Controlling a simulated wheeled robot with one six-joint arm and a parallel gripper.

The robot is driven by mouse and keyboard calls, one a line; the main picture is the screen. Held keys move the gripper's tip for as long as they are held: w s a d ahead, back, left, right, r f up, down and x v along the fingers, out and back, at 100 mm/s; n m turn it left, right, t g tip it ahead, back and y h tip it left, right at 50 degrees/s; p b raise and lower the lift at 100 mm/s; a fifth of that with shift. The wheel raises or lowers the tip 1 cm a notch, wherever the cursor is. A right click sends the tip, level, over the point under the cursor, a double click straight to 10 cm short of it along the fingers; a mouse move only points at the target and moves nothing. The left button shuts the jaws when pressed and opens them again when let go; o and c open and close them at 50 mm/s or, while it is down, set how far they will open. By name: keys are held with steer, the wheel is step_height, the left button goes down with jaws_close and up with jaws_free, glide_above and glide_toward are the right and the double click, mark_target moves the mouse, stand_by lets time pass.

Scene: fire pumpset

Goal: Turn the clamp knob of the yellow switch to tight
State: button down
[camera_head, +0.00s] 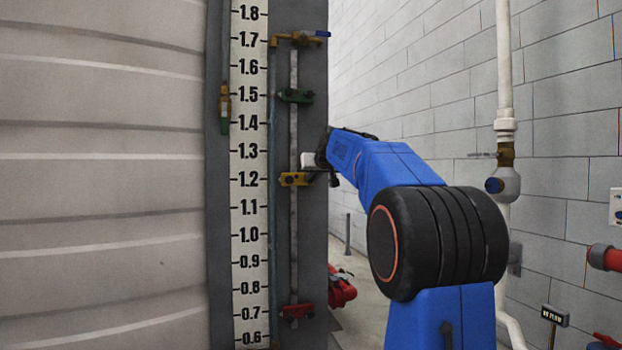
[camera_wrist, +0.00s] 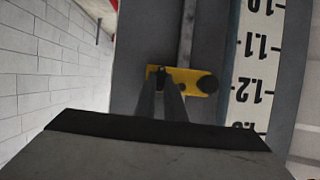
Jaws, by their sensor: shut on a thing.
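The yellow switch (camera_head: 291,179) is a small block on the vertical grey rod, level with the 1.2 mark of the scale. In the wrist view the yellow switch (camera_wrist: 203,78) lies across the rod, with a dark round spot at its right end. My gripper (camera_head: 312,172) reaches in from the right, at the switch's right end. In the wrist view my gripper's fingers (camera_wrist: 161,78) are close together at the switch's left end, shut on the clamp knob there. The knob is mostly hidden between the fingertips, so its turn cannot be read.
A green switch (camera_head: 295,96) sits higher on the rod (camera_head: 294,240) and a red one (camera_head: 297,311) lower. The numbered scale (camera_head: 250,200) stands left of the rod. A white pipe with a valve (camera_head: 504,180) runs along the right wall. Open floor shows behind my arm.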

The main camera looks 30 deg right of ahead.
steer(key=shift+d, duration=0.1)
steer(key=shift+s+d+f+m+t+y, duration=0.15)
steer(key=shift+m+t+y, duration=0.75)
steer(key=shift+m, duration=1.3)
steer(key=shift+d+f+m+t+y, duration=0.2)
steer(key=shift+m+t+y, duration=0.7)
steer(key=shift+m, duration=1.3)
steer(key=shift+s+d+f+m+t+y, duration=0.2)
steer(key=shift+m+t+y, duration=0.65)
steer(key=shift+m, duration=1.35)
steer(key=shift+w+f, duration=0.1)
steer(key=shift+w, duration=0.1)
steer(key=c, duration=1.8)
jaws_free()
steer(key=shift+c, duration=0.2)
steer(key=shift+s, duration=0.15)
